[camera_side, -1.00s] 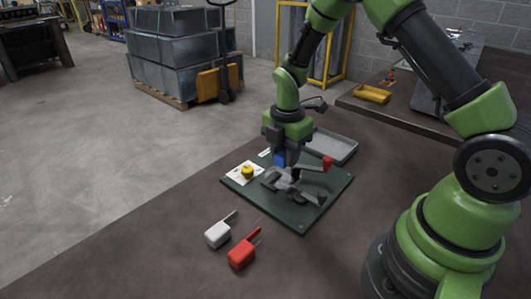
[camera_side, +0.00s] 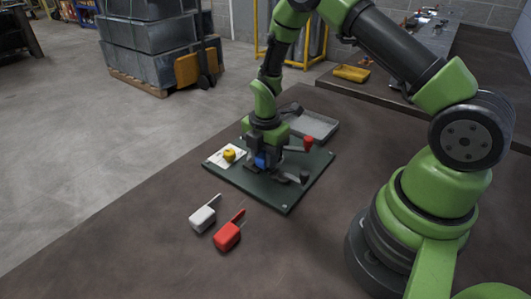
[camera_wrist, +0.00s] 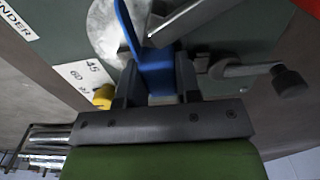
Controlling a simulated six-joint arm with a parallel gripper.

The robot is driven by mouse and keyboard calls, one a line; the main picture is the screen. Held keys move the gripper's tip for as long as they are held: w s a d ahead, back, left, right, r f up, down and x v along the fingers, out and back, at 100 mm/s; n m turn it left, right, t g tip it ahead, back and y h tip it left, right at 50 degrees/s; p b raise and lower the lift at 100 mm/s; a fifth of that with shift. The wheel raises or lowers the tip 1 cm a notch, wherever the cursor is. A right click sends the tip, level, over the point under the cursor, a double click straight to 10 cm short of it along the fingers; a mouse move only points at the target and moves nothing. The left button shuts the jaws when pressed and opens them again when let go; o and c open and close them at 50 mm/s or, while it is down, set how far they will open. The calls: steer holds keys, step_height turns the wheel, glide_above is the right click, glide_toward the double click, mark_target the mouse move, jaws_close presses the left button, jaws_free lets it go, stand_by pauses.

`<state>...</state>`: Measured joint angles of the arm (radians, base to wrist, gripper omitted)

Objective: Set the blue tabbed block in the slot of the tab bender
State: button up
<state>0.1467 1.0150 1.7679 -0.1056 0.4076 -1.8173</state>
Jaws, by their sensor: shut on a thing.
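My gripper (camera_side: 262,163) is shut on the blue tabbed block (camera_side: 261,160), low over the tab bender on its dark green plate (camera_side: 287,207). In the wrist view the block (camera_wrist: 155,68) sits between the fingers (camera_wrist: 157,90), its thin tab pointing to the top of the picture. A grey metal bar of the tab bender (camera_wrist: 187,18) lies close beside the tab, and a round metal disc (camera_wrist: 104,32) shows behind it. The slot is hidden by the block and fingers, so I cannot tell whether the block is seated in it.
A red knob (camera_side: 308,142) and a dark knob (camera_side: 304,178) stand on the bender's right. A yellow knob (camera_side: 229,155) is at its left. White (camera_side: 202,219) and red (camera_side: 228,236) tabbed blocks lie in front of the plate. A grey tray (camera_side: 315,125) lies behind.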

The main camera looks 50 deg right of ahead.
steer(key=shift+s+f, duration=0.15)
steer(key=shift+f, duration=0.3)
stand_by(0.3)
steer(key=o, duration=0.8)
